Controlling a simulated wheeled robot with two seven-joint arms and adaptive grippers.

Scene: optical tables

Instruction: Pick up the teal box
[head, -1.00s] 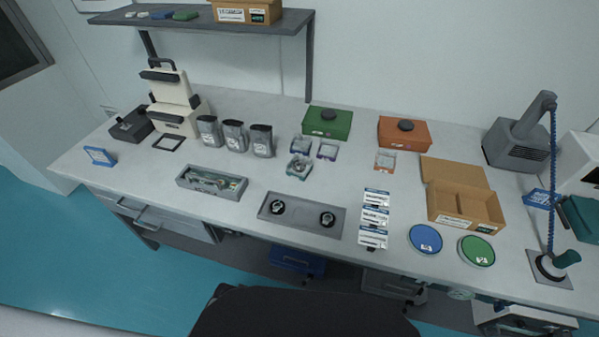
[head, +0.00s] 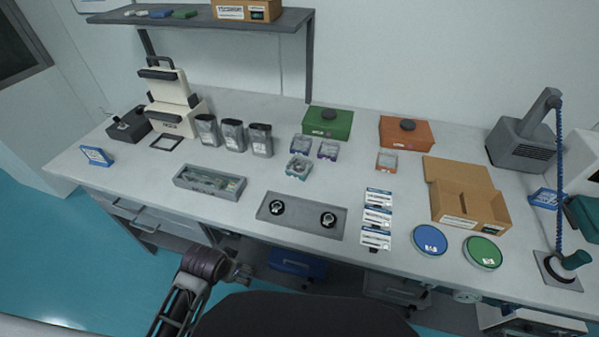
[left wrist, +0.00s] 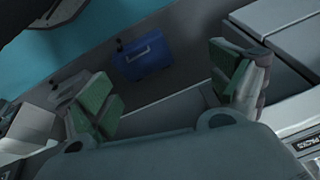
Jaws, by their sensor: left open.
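A small clear-lidded box with a teal base (head: 299,167) sits on the middle of the table, in front of two similar small boxes, one bluish (head: 301,145) and one purple-edged (head: 328,150). My left gripper (head: 243,273) is low at the table's front edge, well in front of and below the teal box, and small in the head view. In the left wrist view my left gripper (left wrist: 165,88) is open, with its green-padded fingers wide apart and nothing between them. The teal box is not in the left wrist view. My right gripper is not in view.
A grey tray (head: 180,183) and a grey plate with two round knobs (head: 300,230) lie along the front. Several dark pouches (head: 233,135) stand to the left. Green (head: 328,123) and orange (head: 405,133) boxes stand behind. A blue bin (left wrist: 143,55) is below the table.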

